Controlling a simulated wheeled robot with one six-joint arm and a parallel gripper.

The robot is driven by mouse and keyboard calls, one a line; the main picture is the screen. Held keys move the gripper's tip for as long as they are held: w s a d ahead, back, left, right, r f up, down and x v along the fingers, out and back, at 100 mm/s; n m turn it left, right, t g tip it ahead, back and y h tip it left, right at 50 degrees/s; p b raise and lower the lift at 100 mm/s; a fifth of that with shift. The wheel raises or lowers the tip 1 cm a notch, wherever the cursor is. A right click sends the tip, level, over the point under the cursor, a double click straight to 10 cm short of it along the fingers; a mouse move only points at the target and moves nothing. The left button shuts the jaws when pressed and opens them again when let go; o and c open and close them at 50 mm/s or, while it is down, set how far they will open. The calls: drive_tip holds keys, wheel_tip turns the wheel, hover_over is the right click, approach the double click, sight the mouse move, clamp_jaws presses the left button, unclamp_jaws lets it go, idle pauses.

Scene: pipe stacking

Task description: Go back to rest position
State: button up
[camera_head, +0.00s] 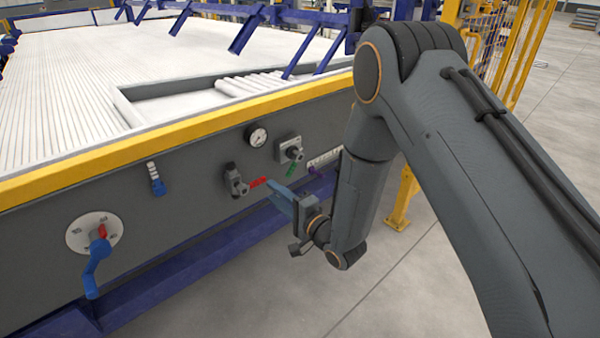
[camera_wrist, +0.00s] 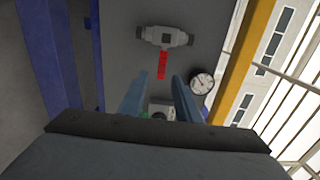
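My gripper (camera_head: 270,186) is in front of the grey side panel (camera_head: 205,208) of the machine, close to a valve (camera_head: 236,180) with a red handle (camera_head: 257,182). In the wrist view my gripper's two blue-grey fingers (camera_wrist: 160,84) are apart with nothing held between them. The red handle (camera_wrist: 162,66) shows just past the fingertips, hanging from its grey valve body (camera_wrist: 165,38). Whether a fingertip touches the handle I cannot tell. A valve with a green handle (camera_head: 291,169) is above my gripper in the head view.
A round gauge (camera_head: 257,136) is on the panel; it also shows in the wrist view (camera_wrist: 202,82). A blue lever (camera_head: 97,268) and a small blue valve (camera_head: 156,184) are to the left. A yellow rail (camera_head: 180,135) tops the panel. Open floor (camera_head: 380,290) lies front right.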

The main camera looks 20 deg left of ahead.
drive_tip(key=w+d+r+n+h, duration=0.25)
drive_tip(key=d+r+h, duration=0.25)
drive_tip(key=d, duration=0.5)
drive_tip(key=w+d+r+n+h, duration=0.25)
drive_tip(key=d+r+h, duration=0.3)
drive_tip(key=d, duration=0.45)
drive_tip(key=s+d+r+n+g+h+p, duration=0.1)
drive_tip(key=s+d+r+n+g+h, duration=0.2)
drive_tip(key=s+d, duration=1)
drive_tip(key=s+d+r+n+g+h, duration=0.15)
drive_tip(key=s+d+r+g, duration=0.5)
drive_tip(key=s, duration=0.95)
drive_tip(key=d+r+m+t+h+p, duration=0.1)
drive_tip(key=d+r+m+p, duration=0.3)
drive_tip(key=d+r+p, duration=0.6)
drive_tip(key=d+p, duration=0.1)
drive_tip(key=p, duration=0.8)
drive_tip(key=shift+d+t, duration=0.15)
drive_tip(key=shift+t, duration=0.2)
drive_tip(key=shift+w, duration=0.1)
